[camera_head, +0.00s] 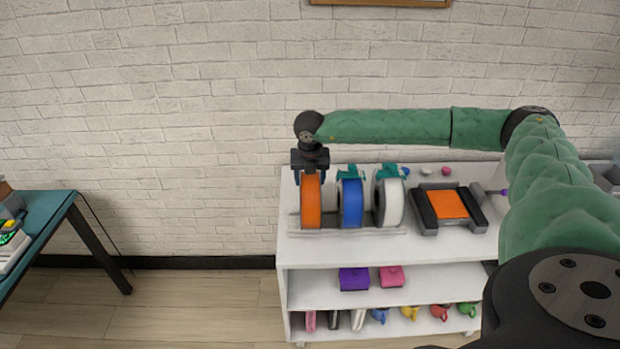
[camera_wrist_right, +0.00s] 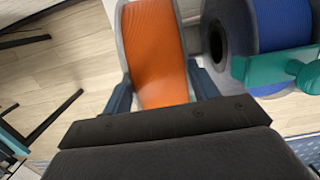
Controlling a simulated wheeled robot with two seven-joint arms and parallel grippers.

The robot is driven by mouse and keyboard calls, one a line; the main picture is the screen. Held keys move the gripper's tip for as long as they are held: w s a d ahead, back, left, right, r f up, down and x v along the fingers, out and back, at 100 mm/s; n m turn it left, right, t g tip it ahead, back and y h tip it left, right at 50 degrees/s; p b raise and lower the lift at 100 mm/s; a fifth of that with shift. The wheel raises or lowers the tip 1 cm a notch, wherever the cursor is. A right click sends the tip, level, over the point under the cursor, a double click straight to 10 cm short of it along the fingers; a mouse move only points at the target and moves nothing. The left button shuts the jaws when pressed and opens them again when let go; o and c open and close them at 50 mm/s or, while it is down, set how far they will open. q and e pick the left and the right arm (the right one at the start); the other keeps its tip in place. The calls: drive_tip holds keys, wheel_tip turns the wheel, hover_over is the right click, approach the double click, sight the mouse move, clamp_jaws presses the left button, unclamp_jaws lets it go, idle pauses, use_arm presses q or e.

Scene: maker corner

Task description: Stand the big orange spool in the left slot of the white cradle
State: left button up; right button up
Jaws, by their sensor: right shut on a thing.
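The big orange spool (camera_head: 311,203) stands upright at the left end of the white cradle (camera_head: 365,233), in line with the left slot. Whether it rests fully on the cradle I cannot tell. My right gripper (camera_head: 311,172) comes down from above and is shut on the spool's upper part. In the right wrist view the gripper's fingers (camera_wrist_right: 161,92) lie on either side of the orange spool (camera_wrist_right: 155,50). A blue spool (camera_head: 351,203) and a white spool (camera_head: 389,203) stand in the cradle to the right. My left gripper is not in view.
Teal clips (camera_head: 391,171) sit on top of the blue and white spools, close to my gripper. A grey device with an orange plate (camera_head: 449,204) stands right of the cradle on the white shelf unit (camera_head: 335,254). A teal table (camera_head: 45,225) is at far left.

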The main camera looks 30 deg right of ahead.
drive_tip(key=shift+r, duration=0.1)
drive_tip(key=o, duration=1.2)
drive_tip(key=shift+r+b, duration=0.3)
drive_tip(key=shift+b, duration=0.05)
drive_tip(key=r, duration=0.2)
drive_tip(key=r+b, duration=0.1)
drive_tip(key=r, duration=0.1)
drive_tip(key=r+b, duration=0.1)
drive_tip(key=r, duration=0.1)
drive_tip(key=shift+s+a, duration=0.25)
drive_tip(key=shift+s, duration=0.1)
use_arm(q)
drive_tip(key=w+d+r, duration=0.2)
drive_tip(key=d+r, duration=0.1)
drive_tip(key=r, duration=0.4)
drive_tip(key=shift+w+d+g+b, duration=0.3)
drive_tip(key=shift+b, duration=0.05)
use_arm(e)
drive_tip(key=shift+s+r, duration=0.1)
drive_tip(key=shift+r, duration=0.45)
